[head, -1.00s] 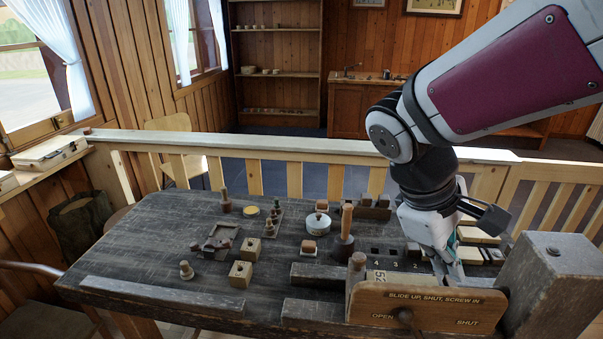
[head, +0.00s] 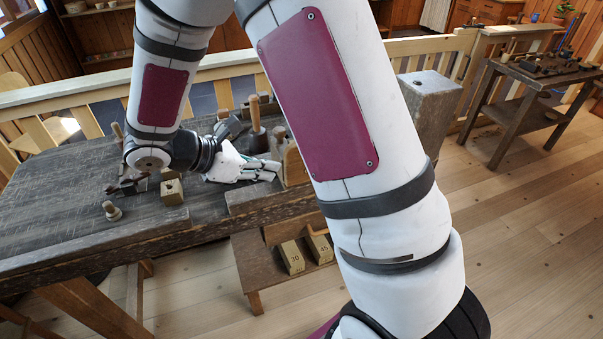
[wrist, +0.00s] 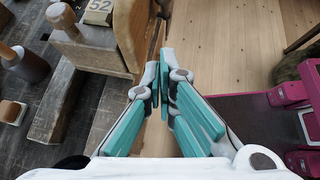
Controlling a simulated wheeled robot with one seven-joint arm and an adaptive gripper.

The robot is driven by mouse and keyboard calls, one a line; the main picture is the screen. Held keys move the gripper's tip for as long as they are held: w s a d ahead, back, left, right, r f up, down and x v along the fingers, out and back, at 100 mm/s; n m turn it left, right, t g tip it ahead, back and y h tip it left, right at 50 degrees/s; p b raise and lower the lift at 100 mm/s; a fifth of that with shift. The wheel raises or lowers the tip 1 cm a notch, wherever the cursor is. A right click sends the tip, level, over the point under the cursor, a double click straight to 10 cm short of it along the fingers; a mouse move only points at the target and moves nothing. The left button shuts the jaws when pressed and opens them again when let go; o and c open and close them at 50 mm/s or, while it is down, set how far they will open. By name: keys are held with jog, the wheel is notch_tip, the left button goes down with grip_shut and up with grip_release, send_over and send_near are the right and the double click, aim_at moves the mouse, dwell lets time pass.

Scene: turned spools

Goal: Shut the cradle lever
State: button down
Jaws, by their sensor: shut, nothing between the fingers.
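The cradle (head: 293,164) stands at the right end of the workbench, mostly hidden behind my arm in the head view. Its wooden front board shows from above in the wrist view (wrist: 128,32). I cannot make out the lever in either current view; an earlier head view shows it on the board's face, between the marks OPEN and SHUT. My gripper (head: 276,170) is close in front of the cradle. In the wrist view the gripper (wrist: 163,82) is shut and empty, with its fingertips just beside the board's edge, over the floor. I cannot tell whether they touch the board.
A block marked 52 (wrist: 99,12) sits behind the board. A wooden-handled tool (head: 256,125) and small turned pieces stand on the workbench (head: 60,215). Blocks marked 30 (head: 291,257) and 45 (head: 319,247) lie on a low shelf below. The floor in front is clear.

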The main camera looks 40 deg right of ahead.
dwell(0.3)
jog(key=p+x, duration=0.1)
jog(key=x, duration=0.9)
jog(key=shift+d+f, duration=0.1)
jog(key=shift+s+d+r+p, duration=0.1)
jog(key=shift+d+r+p, duration=0.1)
jog(key=shift+d, duration=0.75)
jog(key=shift+d+r+p, duration=0.2)
jog(key=shift+d+r, duration=0.05)
jog(key=shift+d, duration=0.65)
jog(key=shift+r, duration=0.1)
jog(key=shift+s+d+r+y+p, duration=0.15)
jog(key=shift+d+r+y+p, duration=0.15)
jog(key=shift+p, duration=0.25)
